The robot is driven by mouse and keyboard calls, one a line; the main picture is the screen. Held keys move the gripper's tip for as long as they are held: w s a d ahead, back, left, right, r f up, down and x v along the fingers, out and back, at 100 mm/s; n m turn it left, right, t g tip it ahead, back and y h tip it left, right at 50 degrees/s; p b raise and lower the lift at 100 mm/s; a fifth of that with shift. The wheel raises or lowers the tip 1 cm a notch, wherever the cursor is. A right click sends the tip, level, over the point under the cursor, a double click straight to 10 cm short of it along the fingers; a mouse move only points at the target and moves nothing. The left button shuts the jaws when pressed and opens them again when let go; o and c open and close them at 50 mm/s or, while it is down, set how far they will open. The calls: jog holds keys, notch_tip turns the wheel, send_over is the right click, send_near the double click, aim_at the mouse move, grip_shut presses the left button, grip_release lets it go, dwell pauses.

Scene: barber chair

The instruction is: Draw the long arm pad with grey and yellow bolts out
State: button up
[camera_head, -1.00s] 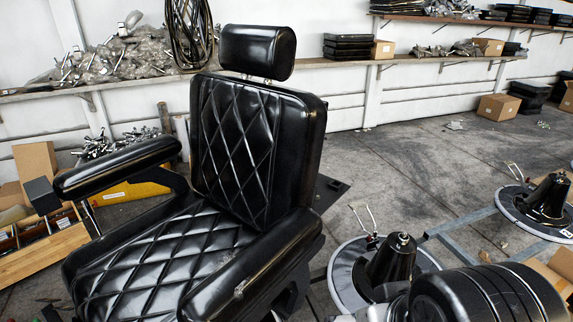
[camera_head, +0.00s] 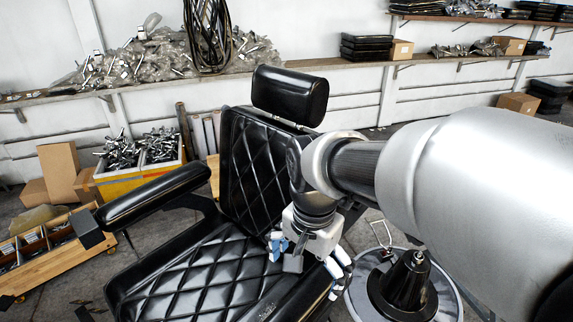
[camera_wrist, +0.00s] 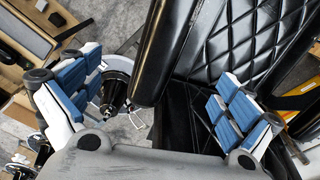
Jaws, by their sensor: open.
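The barber chair (camera_head: 190,275) is black with quilted leather and has a long padded arm on each side. The right-hand arm pad (camera_head: 288,301) lies below my gripper (camera_head: 308,257), partly hidden by it and cut off by the lower picture edge. The left-hand arm pad (camera_head: 150,197) is in full view, away from my gripper. In the wrist view my gripper (camera_wrist: 170,105) is open, with blue-padded fingers wide apart. A long black rounded pad (camera_wrist: 158,50) shows between them, apart from both fingers. I see no grey or yellow bolts.
The quilted backrest (camera_head: 250,165) and headrest (camera_head: 290,96) stand close beside my arm. A round base with a black cone (camera_head: 408,285) is on the floor at the right. A yellow crate of metal parts (camera_head: 140,185) and a wooden tray (camera_head: 62,262) are at the left.

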aim_at(296, 311)
jog(key=shift+m+g, duration=0.3)
jog(key=shift+m, duration=0.2)
jog(key=f, duration=0.6)
jog(key=a+f+b, duration=0.1)
jog(key=f, duration=0.5)
jog(key=w+f, duration=0.1)
jog(key=f, duration=0.6)
jog(key=shift+a+f, duration=0.1)
jog(key=shift+a, duration=0.15)
jog(key=shift+c, duration=0.3)
jog(key=c, duration=1.9)
jog(key=o, duration=1.3)
jog(key=c, duration=0.9)
jog(key=shift+c, duration=0.2)
jog(key=shift+w, duration=0.1)
